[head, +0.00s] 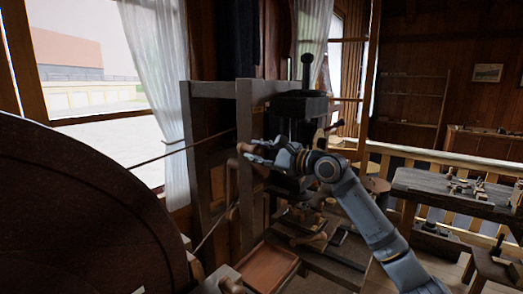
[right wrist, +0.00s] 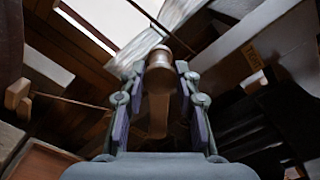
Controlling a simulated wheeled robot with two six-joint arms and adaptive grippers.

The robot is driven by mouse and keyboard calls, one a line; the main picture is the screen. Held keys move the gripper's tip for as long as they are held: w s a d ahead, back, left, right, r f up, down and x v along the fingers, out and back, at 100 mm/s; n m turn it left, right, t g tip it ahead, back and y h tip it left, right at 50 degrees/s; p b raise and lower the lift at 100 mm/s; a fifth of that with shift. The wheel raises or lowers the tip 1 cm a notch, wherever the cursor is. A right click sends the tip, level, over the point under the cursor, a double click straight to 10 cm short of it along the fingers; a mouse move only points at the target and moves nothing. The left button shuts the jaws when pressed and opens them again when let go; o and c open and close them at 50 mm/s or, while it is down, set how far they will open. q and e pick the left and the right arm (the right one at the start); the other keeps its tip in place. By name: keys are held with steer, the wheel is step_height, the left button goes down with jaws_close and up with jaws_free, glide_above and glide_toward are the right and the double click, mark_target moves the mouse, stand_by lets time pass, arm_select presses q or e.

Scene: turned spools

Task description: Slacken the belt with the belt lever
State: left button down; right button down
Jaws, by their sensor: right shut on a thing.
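My right gripper (head: 250,150) reaches in from the lower right to the upright wooden frame. It is shut on a wooden lever handle with a rounded end, which I take as the belt lever (right wrist: 178,47). In the right wrist view the handle lies between the two fingers of the gripper (right wrist: 160,85). In the head view the fingers and wrist hide most of the lever. The thin belt (head: 170,156) runs between the large dark wheel (head: 85,215) and the frame. My left gripper is not in view.
The upright wooden frame (head: 244,185) stands close behind my right gripper. A reddish tray (head: 270,266) lies below. A workbench (head: 450,190) with small parts stands at the right.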

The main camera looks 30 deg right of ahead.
steer(key=shift+a+f, duration=0.2)
steer(key=shift+f, duration=0.15)
steer(key=c, duration=1)
jaws_free()
steer(key=shift+o, duration=0.2)
steer(key=shift+r, duration=0.1)
steer(key=shift+r, duration=0.2)
step_height(320, 180, up, 10)
steer(key=shift+f, duration=0.2)
